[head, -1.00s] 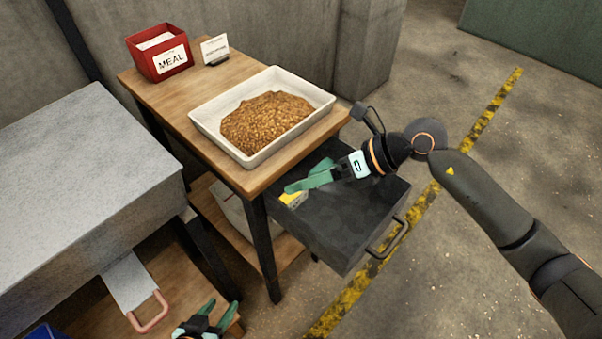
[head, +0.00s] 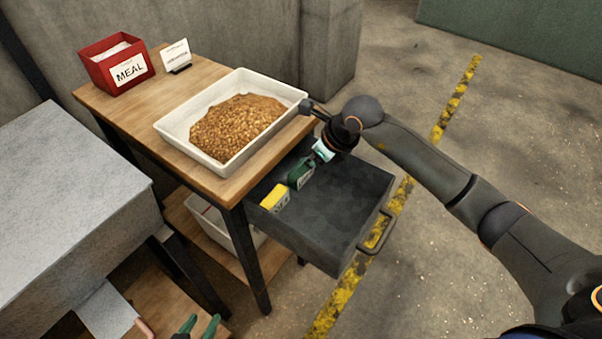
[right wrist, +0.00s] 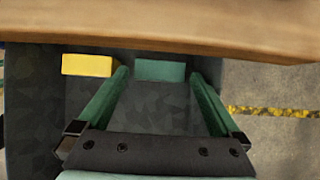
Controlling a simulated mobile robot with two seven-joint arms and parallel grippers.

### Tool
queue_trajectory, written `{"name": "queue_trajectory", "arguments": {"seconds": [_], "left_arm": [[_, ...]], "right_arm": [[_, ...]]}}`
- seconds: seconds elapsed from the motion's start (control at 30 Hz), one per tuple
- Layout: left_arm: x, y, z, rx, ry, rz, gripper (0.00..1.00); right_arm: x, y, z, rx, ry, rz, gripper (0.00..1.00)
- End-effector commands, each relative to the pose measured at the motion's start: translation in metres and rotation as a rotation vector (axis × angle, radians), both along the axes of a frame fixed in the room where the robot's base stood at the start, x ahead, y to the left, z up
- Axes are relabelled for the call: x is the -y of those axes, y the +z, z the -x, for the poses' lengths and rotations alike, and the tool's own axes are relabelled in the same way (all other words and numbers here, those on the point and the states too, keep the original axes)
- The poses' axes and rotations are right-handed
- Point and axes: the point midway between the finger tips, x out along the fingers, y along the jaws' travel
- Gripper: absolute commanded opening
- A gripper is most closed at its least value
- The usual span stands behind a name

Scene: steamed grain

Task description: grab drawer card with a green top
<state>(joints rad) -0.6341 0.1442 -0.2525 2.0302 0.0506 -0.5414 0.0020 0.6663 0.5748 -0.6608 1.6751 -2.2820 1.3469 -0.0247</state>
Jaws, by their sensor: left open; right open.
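The card with a green top (head: 301,173) stands in the open drawer (head: 338,203), near its back beneath the tabletop edge. In the right wrist view the green top (right wrist: 160,70) lies between the tips of my right gripper (right wrist: 158,79), whose green fingers are spread on either side of it. In the head view the right gripper reaches down into the drawer; its fingers are hard to tell from the card. A card with a yellow top (head: 275,197) stands left of the green one, outside the fingers. My left gripper (head: 199,327) is open and empty at the bottom edge.
A wooden table (head: 108,103) stands above the drawer and carries a white tray of grain (head: 178,133), a red MEAL box (head: 98,62) and a small sign (head: 176,55). The tabletop edge (right wrist: 160,36) runs close beyond the right fingers. A grey block (head: 70,190) stands left.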

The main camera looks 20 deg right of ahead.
Motion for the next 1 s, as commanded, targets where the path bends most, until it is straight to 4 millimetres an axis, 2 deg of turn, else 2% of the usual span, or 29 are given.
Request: {"name": "queue_trajectory", "arguments": {"seconds": [0.1,0.2,0.53,1.0], "left_arm": [[-0.001,-0.004,0.002,-0.005,0.001,-0.001,0.50],[-0.002,-0.006,0.003,-0.007,0.002,-0.002,0.50],[-0.002,-0.005,0.002,-0.005,0.003,-0.003,0.50],[-0.002,-0.005,0.002,-0.005,0.003,-0.003,0.50]], "right_arm": [[-0.006,-0.020,-0.005,-0.005,0.000,-0.002,1.00],[-0.010,-0.031,-0.011,-0.004,0.000,-0.002,1.00],[-0.012,-0.037,-0.015,-0.001,0.000,0.000,1.00],[-0.012,-0.037,-0.015,-0.001,0.000,0.000,0.47]]}}
